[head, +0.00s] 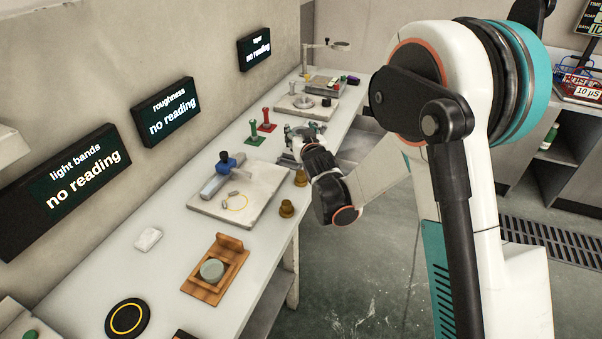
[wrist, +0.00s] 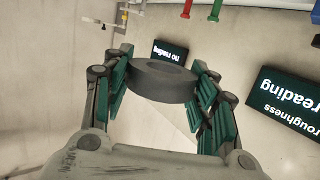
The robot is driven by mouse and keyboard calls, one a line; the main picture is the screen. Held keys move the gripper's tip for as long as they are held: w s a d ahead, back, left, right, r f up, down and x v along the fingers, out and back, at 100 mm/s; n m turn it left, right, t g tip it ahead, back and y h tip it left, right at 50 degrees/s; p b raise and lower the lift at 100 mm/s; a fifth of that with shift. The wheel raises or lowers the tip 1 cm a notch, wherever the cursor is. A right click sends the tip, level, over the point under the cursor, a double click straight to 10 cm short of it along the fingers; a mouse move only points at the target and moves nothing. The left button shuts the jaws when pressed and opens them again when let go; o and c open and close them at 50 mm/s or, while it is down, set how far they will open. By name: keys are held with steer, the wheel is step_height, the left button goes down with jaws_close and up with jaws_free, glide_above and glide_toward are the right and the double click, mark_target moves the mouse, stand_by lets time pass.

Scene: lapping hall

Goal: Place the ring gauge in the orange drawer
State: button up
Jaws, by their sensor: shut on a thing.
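My gripper (head: 302,134) is over the long bench in the head view, at its right edge beyond the brass pieces. In the wrist view my gripper (wrist: 162,88) has its green finger pads closed on the two sides of a thick, dark grey round piece, which looks like the ring gauge (wrist: 162,80). In the head view the held piece is too small and covered to tell apart. No orange drawer can be made out in either view.
On the bench (head: 185,262) stand a wooden holder with a grey disc (head: 212,270), a black disc with a yellow ring (head: 127,318), a plate with a blue-topped device (head: 226,163), brass pieces (head: 287,208), and red (head: 267,121) and green (head: 254,133) stands. Displays line the wall.

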mark_target(301, 173)
step_height(301, 173, down, 14)
steer(key=b, duration=0.4)
steer(key=shift+r+b, duration=0.1)
steer(key=shift+b, duration=0.3)
steer(key=shift+f, duration=0.25)
steer(key=o, duration=1.2)
steer(key=shift+s, duration=0.1)
